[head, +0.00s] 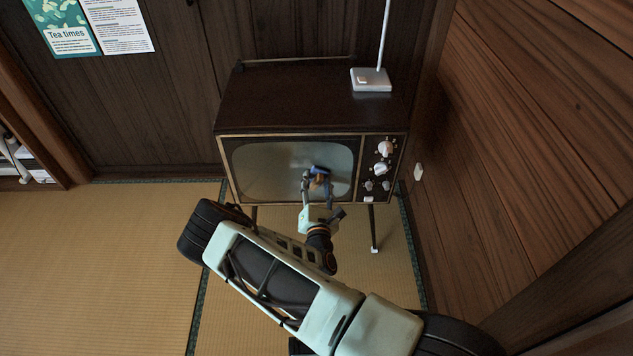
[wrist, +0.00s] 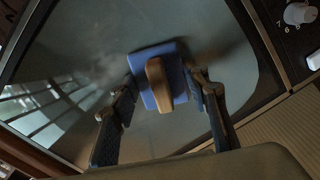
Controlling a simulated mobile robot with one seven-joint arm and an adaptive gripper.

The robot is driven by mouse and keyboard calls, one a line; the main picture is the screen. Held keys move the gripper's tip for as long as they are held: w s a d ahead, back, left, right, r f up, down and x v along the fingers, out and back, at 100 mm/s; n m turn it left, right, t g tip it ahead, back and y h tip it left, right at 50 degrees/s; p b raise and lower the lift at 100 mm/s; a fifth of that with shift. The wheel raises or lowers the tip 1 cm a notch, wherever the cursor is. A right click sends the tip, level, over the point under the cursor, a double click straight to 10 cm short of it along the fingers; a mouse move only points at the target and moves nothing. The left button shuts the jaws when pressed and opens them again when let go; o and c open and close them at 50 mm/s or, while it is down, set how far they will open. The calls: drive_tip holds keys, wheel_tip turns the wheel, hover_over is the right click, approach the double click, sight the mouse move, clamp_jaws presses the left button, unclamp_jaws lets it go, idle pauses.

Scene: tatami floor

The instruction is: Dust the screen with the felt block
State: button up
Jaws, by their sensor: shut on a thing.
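The screen (head: 270,165) is the grey-green glass of an old wooden television set. It fills much of the wrist view (wrist: 215,45), with pale, hazy patches on it. My gripper (head: 318,182) is in front of the right half of the screen. It is shut on the felt block (wrist: 147,62), which is blue with a tan wooden grip; the block also shows in the head view (head: 319,169). The fingers hold the block from both sides. The block is at the glass or very close to it; I cannot tell whether it touches.
Control knobs (head: 384,148) are right of the screen. A white stand with a thin rod (head: 371,80) is on the television's top. A wooden wall (head: 530,120) rises on the right. Tatami floor (head: 100,260) is clear at left.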

sight(317, 169)
drive_tip(key=shift+w+a+r, duration=0.1)
drive_tip(key=shift+w+a, duration=0.05)
drive_tip(key=shift+a, duration=1.05)
drive_tip(key=shift+w+a+r, duration=0.1)
drive_tip(key=shift+a, duration=2.6)
drive_tip(key=shift+s+d+r+p, duration=0.1)
drive_tip(key=shift+d+r+p, duration=0.05)
drive_tip(key=shift+r+p, duration=0.9)
drive_tip(key=shift+s+d+f+p, duration=0.1)
drive_tip(key=shift+d+p, duration=0.55)
drive_tip(key=shift+d, duration=1.25)
drive_tip(key=shift+d+f+p, duration=0.1)
drive_tip(key=shift+d+p, duration=0.5)
drive_tip(key=shift+d, duration=1.25)
wheel_tip(317, 169, up, 2)
drive_tip(key=shift+r+p, duration=0.1)
drive_tip(key=shift+p, duration=0.95)
drive_tip(key=shift+a+b, duration=0.4)
drive_tip(key=shift+a, duration=3.35)
drive_tip(key=shift+s, duration=0.1)
